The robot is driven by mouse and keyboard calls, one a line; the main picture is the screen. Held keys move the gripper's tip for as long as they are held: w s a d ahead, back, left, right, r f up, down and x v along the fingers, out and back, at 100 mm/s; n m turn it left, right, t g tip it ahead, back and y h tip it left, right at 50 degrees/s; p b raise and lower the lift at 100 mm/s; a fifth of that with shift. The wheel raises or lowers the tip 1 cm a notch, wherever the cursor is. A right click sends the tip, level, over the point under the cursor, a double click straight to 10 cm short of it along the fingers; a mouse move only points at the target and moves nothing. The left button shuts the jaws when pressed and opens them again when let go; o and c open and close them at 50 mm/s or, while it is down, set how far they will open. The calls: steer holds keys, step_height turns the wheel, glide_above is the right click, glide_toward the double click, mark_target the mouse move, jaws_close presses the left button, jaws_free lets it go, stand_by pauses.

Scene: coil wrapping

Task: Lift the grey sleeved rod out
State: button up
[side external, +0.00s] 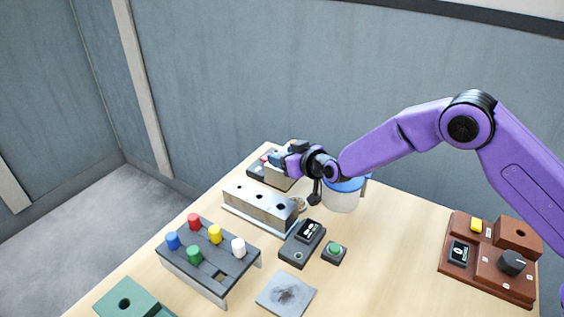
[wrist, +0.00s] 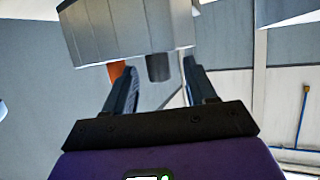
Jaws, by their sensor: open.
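In the wrist view a short dark grey cylinder (wrist: 158,68), which looks like the grey sleeved rod, sticks out of a pale grey block (wrist: 125,30). My gripper (wrist: 160,82) is open, with one finger on each side of the cylinder. There are visible gaps, and I cannot tell whether either finger touches it. In the side view my gripper (side external: 281,158) is at the small block unit (side external: 280,179) at the back of the table. My gripper hides much of that unit, and the grey rod cannot be made out there.
An orange cylinder (wrist: 116,70) stands close beside the left finger in the wrist view. A long metal block with holes (side external: 258,205) lies in front of the unit. A white and blue container (side external: 342,198) stands just right of my wrist.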

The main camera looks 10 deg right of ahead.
jaws_close()
step_height(320, 180, up, 10)
stand_by(0.7)
